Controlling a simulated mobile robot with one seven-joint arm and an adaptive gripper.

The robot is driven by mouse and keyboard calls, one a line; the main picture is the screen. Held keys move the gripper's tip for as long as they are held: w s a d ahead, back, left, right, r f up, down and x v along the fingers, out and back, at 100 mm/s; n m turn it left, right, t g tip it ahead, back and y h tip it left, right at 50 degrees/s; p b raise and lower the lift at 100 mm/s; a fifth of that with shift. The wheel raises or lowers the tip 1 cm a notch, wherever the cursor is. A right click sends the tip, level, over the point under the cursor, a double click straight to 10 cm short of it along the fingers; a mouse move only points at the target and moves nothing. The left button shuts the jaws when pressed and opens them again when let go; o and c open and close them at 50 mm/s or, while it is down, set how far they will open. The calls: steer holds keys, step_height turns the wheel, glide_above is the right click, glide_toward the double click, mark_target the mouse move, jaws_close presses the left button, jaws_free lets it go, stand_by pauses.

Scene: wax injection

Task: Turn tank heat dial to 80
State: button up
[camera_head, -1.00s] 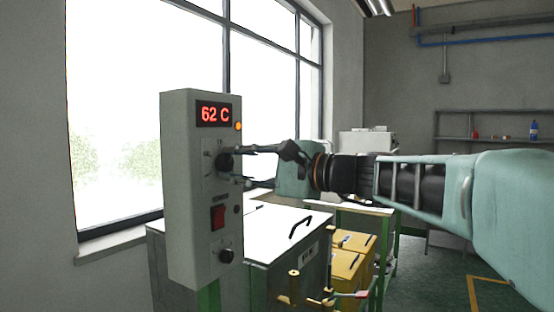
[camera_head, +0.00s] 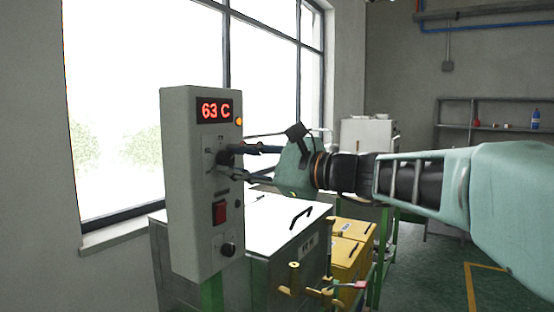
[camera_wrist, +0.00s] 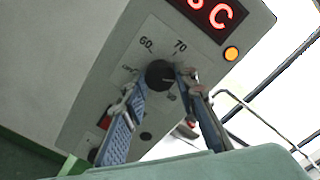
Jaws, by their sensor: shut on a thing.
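The heat dial (camera_head: 222,160) is a black round knob on the upper front of a pale grey control box (camera_head: 183,200). It also shows in the wrist view (camera_wrist: 158,74), with the printed marks 60 and 70 above it; other marks are partly hidden by the fingers. The red display (camera_head: 215,110) above it reads 63 C. My gripper (camera_head: 231,160) reaches in from the right and is shut on the dial, with one finger on either side. The wrist view shows the two blue-grey fingers tilted around the knob.
An orange lamp (camera_head: 239,122) sits beside the display. A red switch (camera_head: 219,212) and a second black knob (camera_head: 228,249) are lower on the box. A white-lidded tank (camera_head: 270,228) with a black handle stands behind, with yellow containers (camera_head: 345,258) to its right.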

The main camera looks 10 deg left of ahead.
steer(key=o, duration=1.2)
steer(key=shift+c, duration=0.2)
steer(key=v, duration=0.7)
steer(key=shift+s+d, duration=0.2)
